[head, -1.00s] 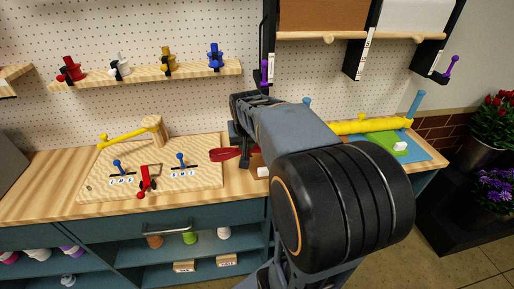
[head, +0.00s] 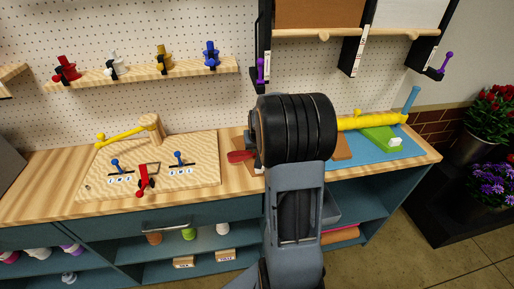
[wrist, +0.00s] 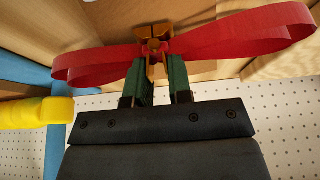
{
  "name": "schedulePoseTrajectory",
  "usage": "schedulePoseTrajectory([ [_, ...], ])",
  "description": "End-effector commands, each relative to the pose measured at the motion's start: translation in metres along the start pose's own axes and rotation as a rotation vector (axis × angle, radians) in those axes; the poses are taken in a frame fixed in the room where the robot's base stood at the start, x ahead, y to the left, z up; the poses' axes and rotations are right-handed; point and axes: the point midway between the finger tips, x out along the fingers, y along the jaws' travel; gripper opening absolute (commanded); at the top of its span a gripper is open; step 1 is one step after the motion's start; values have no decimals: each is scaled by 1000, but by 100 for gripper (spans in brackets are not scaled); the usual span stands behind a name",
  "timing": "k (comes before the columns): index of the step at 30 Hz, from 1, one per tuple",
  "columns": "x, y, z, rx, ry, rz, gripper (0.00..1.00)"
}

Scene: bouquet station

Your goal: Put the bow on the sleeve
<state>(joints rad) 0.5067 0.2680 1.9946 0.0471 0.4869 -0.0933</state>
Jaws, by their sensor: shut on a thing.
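The red bow (wrist: 235,35) is a ribbon with two wide loops and an orange-brown clip at its middle. My gripper (wrist: 160,58) is shut on this middle piece, with the loops spreading to both sides. In the head view one loop of the bow (head: 240,156) shows left of my arm, above the worktop, and my arm hides the rest and the jaws. A brown piece (head: 342,148), possibly the sleeve, shows just right of my arm; most of it is hidden, so I cannot tell whether the bow touches it.
A yellow roller (head: 372,121) and a green wedge (head: 378,138) are by a blue mat (head: 405,152) at the right. A wooden board (head: 205,172) with small levers lies at the left. Paper-roll holders (head: 357,55) hang above.

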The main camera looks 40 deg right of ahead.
Motion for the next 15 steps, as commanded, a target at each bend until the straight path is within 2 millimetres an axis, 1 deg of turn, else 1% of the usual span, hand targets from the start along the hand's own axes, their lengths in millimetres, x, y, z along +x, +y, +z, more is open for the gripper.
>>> schedulePoseTrajectory([
  [2,3,0,2,-1,-1,0,0],
  [10,4,0,2,-1,0,0,0],
  [14,8,0,4,-1,0,0,0],
  [15,6,0,3,-1,0,0,23],
])
